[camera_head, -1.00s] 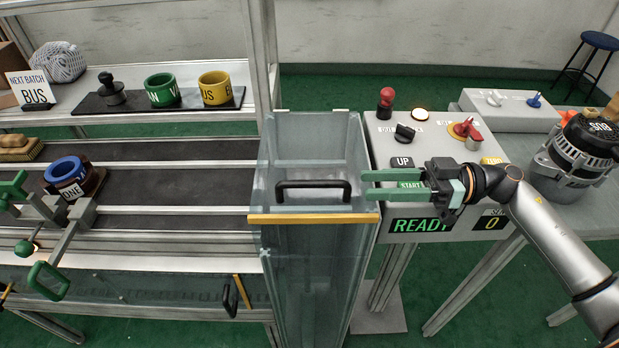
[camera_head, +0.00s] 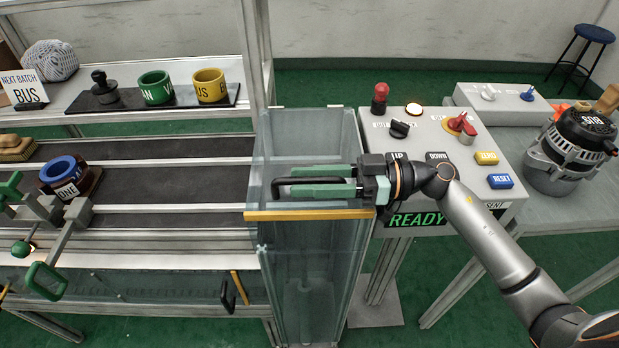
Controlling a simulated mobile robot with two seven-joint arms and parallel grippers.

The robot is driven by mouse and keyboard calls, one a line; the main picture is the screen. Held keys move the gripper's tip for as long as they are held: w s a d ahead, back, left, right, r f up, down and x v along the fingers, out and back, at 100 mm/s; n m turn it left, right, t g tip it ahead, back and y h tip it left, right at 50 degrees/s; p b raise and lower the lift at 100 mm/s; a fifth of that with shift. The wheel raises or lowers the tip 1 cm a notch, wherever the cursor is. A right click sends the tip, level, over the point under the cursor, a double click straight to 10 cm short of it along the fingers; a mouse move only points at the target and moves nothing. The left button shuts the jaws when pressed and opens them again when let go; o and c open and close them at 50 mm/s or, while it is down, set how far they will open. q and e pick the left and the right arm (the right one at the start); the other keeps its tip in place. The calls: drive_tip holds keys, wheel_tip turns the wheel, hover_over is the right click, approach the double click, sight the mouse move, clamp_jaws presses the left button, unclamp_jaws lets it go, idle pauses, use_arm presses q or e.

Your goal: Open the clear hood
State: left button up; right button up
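The clear hood (camera_head: 307,125) is a see-through box standing at the end of the conveyor, with a yellow strip (camera_head: 310,214) along its lower front edge. Its black handle (camera_head: 279,188) is a bar on the front. My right gripper (camera_head: 302,181) comes in from the right, with one green finger above the bar and one below it. The fingers are apart, and I cannot tell whether they touch the bar. The hood looks closed. My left gripper is not in view.
A control panel (camera_head: 455,205) with a red knob, buttons and a READY display stands right of the hood, under my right arm. An alternator (camera_head: 575,150) stands farther right. Left are the conveyor (camera_head: 150,180), green-handled clamps (camera_head: 46,280) and a shelf with coloured rings (camera_head: 210,86).

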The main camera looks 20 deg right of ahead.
clamp_jaws()
idle(1.2)
